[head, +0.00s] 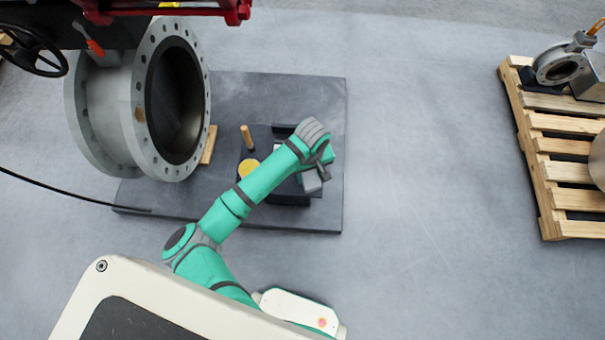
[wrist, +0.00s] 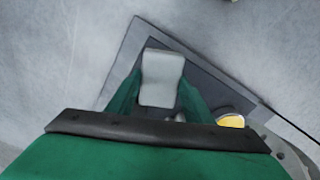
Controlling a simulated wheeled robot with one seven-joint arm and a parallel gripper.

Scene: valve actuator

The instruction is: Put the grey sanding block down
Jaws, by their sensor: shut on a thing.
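The grey sanding block (wrist: 161,78) sits between the two fingers of my gripper (wrist: 158,95) in the wrist view. My gripper is shut on it. In the head view the block (head: 311,182) shows as a small grey piece under the end of my green arm, and my gripper is partly hidden by my wrist. The block is over the dark tray (head: 290,200). I cannot tell whether the block touches anything below it.
The tray stands on a dark mat (head: 325,100) and holds a yellow disc (head: 249,168) and an upright wooden handle (head: 247,138). A large flanged valve body (head: 139,95) stands on the left. A wooden pallet (head: 552,147) is far right. The floor between is clear.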

